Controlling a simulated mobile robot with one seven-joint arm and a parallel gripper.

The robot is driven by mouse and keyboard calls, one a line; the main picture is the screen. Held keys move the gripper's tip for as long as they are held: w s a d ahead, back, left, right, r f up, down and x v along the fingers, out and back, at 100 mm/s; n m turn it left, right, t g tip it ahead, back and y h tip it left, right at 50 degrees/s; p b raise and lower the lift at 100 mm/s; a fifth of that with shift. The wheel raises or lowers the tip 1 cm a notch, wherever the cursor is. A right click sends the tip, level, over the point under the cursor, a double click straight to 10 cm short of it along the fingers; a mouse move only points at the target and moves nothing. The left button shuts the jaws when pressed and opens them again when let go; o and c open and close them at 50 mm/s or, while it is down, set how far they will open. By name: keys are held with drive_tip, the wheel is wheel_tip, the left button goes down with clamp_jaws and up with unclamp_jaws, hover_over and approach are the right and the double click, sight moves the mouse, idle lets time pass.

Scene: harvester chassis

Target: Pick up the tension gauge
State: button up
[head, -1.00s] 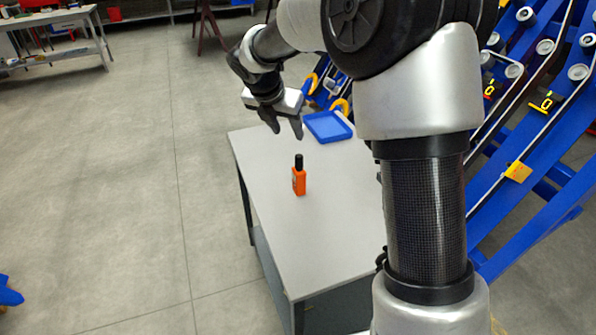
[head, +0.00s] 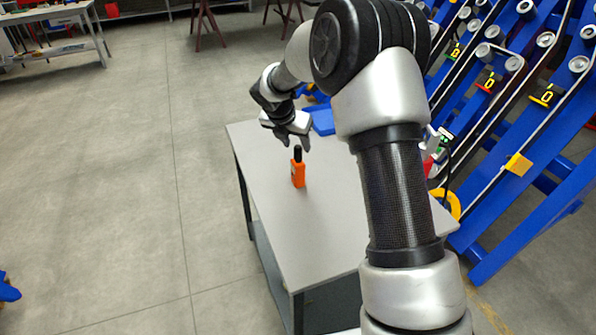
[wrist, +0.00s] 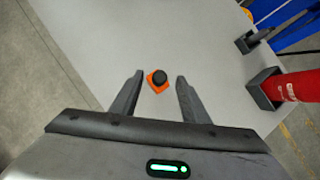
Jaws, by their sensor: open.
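The tension gauge is an orange block with a black cylindrical top (head: 298,174), standing upright on the grey table (head: 290,235). In the wrist view the gauge (wrist: 157,82) is seen from above, lying between and slightly beyond the two fingertips. My gripper (head: 296,140) is open and empty. In the head view it is just above and behind the gauge's black top. The wrist view shows the gripper's fingers (wrist: 153,82) spread on either side of the gauge, apart from it.
A blue tray (head: 322,119) sits at the table's far end, partly behind my gripper. A red cylinder in a dark holder (wrist: 290,88) stands at the table's right side. Blue sloping chassis rails (head: 500,195) rise to the right. The table's near part is clear.

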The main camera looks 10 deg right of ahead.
sight(298, 147)
drive_tip(key=x, duration=0.4)
drive_tip(key=shift+s+a+r, duration=0.1)
clamp_jaws()
drive_tip(key=shift+r, duration=0.1)
